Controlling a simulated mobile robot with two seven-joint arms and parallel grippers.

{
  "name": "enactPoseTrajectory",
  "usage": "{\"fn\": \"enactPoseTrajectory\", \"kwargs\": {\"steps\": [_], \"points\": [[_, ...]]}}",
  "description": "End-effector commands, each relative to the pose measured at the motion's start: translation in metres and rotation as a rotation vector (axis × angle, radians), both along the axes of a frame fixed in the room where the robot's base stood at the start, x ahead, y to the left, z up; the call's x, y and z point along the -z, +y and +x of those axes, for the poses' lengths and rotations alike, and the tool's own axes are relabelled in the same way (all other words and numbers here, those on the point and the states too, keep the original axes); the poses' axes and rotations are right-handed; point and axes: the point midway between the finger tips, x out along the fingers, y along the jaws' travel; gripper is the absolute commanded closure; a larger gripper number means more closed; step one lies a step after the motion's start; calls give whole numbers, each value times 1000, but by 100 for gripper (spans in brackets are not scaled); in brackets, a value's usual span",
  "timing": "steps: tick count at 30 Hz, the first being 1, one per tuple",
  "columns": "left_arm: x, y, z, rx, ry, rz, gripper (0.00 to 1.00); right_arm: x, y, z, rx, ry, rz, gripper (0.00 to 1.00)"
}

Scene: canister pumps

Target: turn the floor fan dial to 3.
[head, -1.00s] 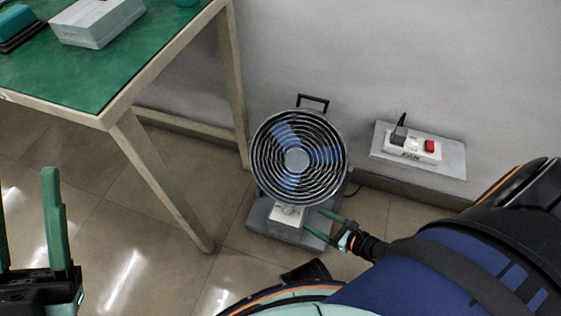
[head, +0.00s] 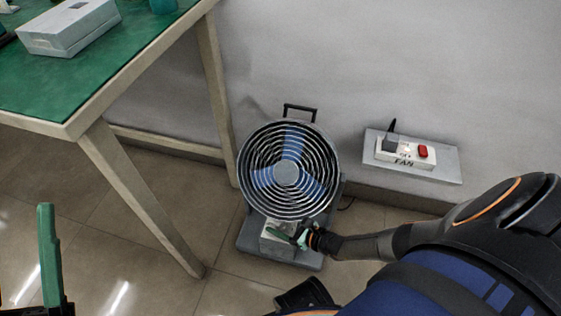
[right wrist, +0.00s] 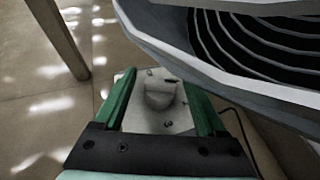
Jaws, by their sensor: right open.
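The floor fan (head: 287,172) stands on a grey base by the wall, its round grille facing me. Its white dial panel (head: 272,238) is low on the base, partly covered by my right gripper (head: 287,234). In the right wrist view, the grey dial (right wrist: 160,93) sits on the white panel between the two green fingers of the right gripper (right wrist: 160,88). The fingers are open, one on each side; I cannot tell whether they touch it. The number the dial points to is not readable. My left gripper (head: 47,240) is open and empty, partly outside the left edge.
A green-topped table (head: 70,90) with a white box (head: 68,27) stands left of the fan. A power strip labelled FAN (head: 405,152), with a plug and a red switch (head: 423,151), is on a wall plate to the right.

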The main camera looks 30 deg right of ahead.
Motion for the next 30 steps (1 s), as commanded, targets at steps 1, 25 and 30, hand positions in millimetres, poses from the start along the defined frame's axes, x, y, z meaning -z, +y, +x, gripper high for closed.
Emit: {"fn": "enactPoseTrajectory", "kwargs": {"steps": [1, 25, 30], "points": [[0, 0, 0, 0, 1, 0, 50, 0, 0, 0, 0, 0, 0, 26], [1, 1, 0, -1, 1, 6, 50, 0, 0, 0, 0, 0, 0, 96], [1, 1, 0, -2, 1, 7, 50, 0, 0, -1, 0, 1, 0, 100]]}}
